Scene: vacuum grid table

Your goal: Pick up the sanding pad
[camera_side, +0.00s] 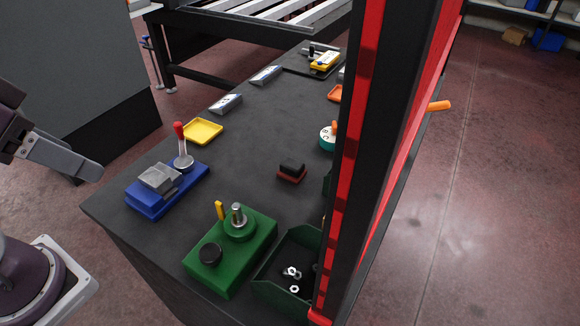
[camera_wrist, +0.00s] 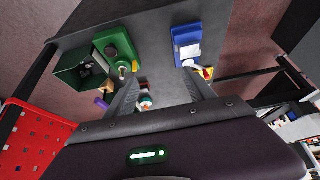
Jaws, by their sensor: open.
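The likely sanding pad (camera_side: 291,172) is a small block with a black top and a dark red base. It lies flat near the middle of the dark table in the side view. I cannot pick it out for certain in the wrist view. My gripper (camera_wrist: 160,74) is open and empty, with its two grey fingers spread apart. In the side view, part of my gripper (camera_side: 62,153) shows at the left edge, above and outside the table, well away from the pad.
A blue fixture (camera_side: 150,205) with a red-knobbed lever, a yellow tray (camera_side: 203,130), a green fixture (camera_side: 215,265) and a green bin (camera_side: 262,280) with metal parts stand around the pad. A red-and-black post (camera_side: 357,150) hides the table's right side.

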